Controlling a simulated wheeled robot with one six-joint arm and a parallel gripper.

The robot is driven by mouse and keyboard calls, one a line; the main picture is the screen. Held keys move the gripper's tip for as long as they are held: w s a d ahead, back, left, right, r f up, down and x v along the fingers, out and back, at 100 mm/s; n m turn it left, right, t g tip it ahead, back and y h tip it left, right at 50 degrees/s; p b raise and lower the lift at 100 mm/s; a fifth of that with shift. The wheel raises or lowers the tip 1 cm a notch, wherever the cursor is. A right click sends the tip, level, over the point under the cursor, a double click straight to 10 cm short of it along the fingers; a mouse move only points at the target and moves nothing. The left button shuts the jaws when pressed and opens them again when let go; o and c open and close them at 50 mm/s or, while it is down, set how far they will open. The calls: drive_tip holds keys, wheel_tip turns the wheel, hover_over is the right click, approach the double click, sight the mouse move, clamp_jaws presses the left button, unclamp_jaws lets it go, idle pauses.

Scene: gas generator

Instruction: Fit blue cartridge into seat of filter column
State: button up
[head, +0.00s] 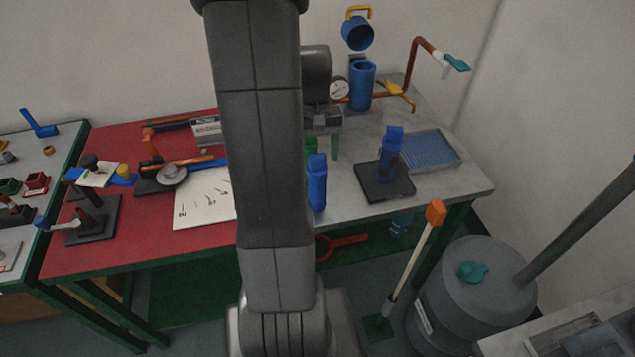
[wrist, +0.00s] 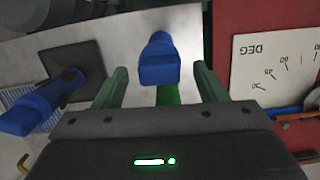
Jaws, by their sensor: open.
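A blue cartridge (head: 317,183) stands upright on the table's front edge, beside my arm.
A second blue cartridge-like piece (head: 390,150) stands on a dark plate (head: 372,190) to the right. A blue ribbed tray (head: 430,148) lies behind it. A pressure gauge (head: 340,92) and copper pipe (head: 415,65) flank the column. A DEG sheet (wrist: 275,62) lies on red.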

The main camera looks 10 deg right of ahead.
drive_tip(key=shift+s+f, duration=0.15)
drive_tip(key=shift+f, duration=0.8)
drive_tip(key=shift+c, duration=0.3)
drive_tip(key=c, duration=1.3)
